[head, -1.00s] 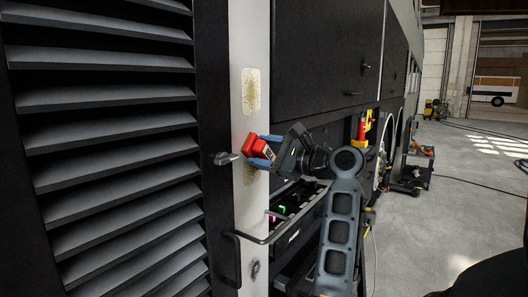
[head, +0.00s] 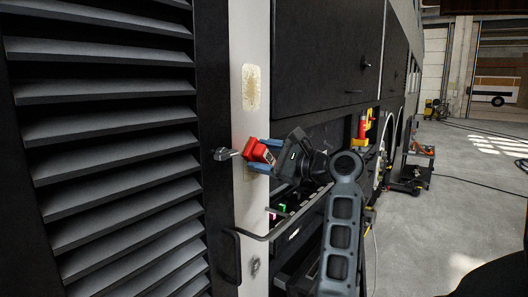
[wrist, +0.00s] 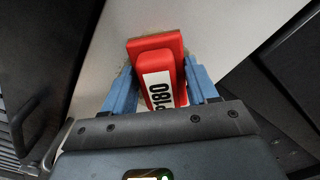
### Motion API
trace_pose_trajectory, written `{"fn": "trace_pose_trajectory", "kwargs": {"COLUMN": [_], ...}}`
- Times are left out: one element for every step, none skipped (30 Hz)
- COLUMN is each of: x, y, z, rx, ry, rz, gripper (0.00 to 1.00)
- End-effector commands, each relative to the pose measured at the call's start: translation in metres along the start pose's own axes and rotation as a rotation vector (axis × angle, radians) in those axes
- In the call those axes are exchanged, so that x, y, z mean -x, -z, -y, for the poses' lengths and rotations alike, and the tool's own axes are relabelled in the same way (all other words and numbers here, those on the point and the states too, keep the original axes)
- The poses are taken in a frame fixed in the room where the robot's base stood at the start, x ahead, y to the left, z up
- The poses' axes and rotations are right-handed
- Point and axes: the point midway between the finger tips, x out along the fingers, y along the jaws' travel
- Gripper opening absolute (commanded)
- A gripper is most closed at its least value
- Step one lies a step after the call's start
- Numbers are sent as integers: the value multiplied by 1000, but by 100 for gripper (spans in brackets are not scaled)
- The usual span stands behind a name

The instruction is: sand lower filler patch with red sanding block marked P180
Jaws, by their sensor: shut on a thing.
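My gripper (head: 263,154) is shut on the red sanding block (head: 258,150), with its blue fingers on either side. In the wrist view the red sanding block (wrist: 158,72) shows a white label reading P180, and its flat front faces the pale pillar. The block is against or very close to the pillar; I cannot tell if it touches. The lower filler patch (head: 247,174) is mostly hidden behind the block and fingers; only a tan sliver shows. The upper filler patch (head: 251,88) is a tan, mottled rectangle higher on the pillar, fully visible.
The pale pillar (head: 246,215) stands between a black louvred panel (head: 105,130) and dark coach hatches (head: 320,60). A dark latch handle (head: 224,154) sticks out just left of the block. A bent rail (head: 270,236) lies below my gripper. Open floor (head: 450,210) is at right.

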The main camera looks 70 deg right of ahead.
Motion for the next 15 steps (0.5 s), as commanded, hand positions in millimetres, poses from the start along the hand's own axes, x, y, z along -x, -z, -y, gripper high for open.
{"fn": "trace_pose_trajectory", "kwargs": {"x": [0,0,0,0,0,0,0,0,0,0,0,0,0,0,0], "y": [1,1,2,2,4,5,7,9,11,13,15,17,18,20,22], "z": [-2,-2,-2,-3,-4,-6,-7,-9,-11,-13,-15,-17,-19,-20,-22], "rx": [0,0,0,0,0,0,0,0,0,0,0,0,0,0,0], "ry": [-1,-1,-1,-1,-1,-1,0,0,-1,0,-1,0,0,0,1], "rz": [0,0,0,0,0,-1,-1,-1,-1,-2,-1,-1,-1,0,0], "gripper": [34,34,34,34,34,34,34,34,34,34,34,34,34,34,34]}}
